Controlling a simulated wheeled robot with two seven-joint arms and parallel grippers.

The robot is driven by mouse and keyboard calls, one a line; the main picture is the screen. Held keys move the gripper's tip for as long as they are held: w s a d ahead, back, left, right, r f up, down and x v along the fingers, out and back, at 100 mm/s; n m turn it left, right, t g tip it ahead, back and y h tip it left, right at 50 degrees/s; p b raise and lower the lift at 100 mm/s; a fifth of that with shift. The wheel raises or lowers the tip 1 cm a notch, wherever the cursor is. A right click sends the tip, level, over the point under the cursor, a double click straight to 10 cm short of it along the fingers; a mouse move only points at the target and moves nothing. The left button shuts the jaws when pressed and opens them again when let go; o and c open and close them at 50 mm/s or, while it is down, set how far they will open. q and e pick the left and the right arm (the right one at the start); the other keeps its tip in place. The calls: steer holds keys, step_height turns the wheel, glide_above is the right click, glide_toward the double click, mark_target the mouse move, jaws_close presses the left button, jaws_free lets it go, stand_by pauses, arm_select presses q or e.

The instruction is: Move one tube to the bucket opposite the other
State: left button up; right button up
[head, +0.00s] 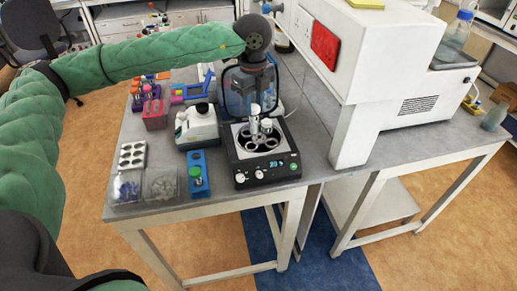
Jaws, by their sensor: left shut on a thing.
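The open centrifuge (262,171) stands near the front edge of the bench, with a light round rotor (259,148) and several dark bucket openings. Two pale-capped tubes stand close together at the rotor's back: one tube (254,112) is higher, the other tube (267,126) is lower and to its right. My left gripper (255,99) comes down from above and is shut on the higher tube. The fingers are small and dark against the raised dark lid, so their outline is unclear. I cannot tell whether the held tube's lower end is inside a bucket. My right gripper is not in view.
Left of the centrifuge are a white device (196,127), a blue rack (198,175) with a green-capped item, a clear box (161,184) and a red rack (155,115). A large white machine (372,60) stands close on the right.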

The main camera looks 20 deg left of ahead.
mark_target(251, 131)
arm_select(q)
steer(key=shift+s+a, duration=0.25)
steer(key=shift+a, duration=0.15)
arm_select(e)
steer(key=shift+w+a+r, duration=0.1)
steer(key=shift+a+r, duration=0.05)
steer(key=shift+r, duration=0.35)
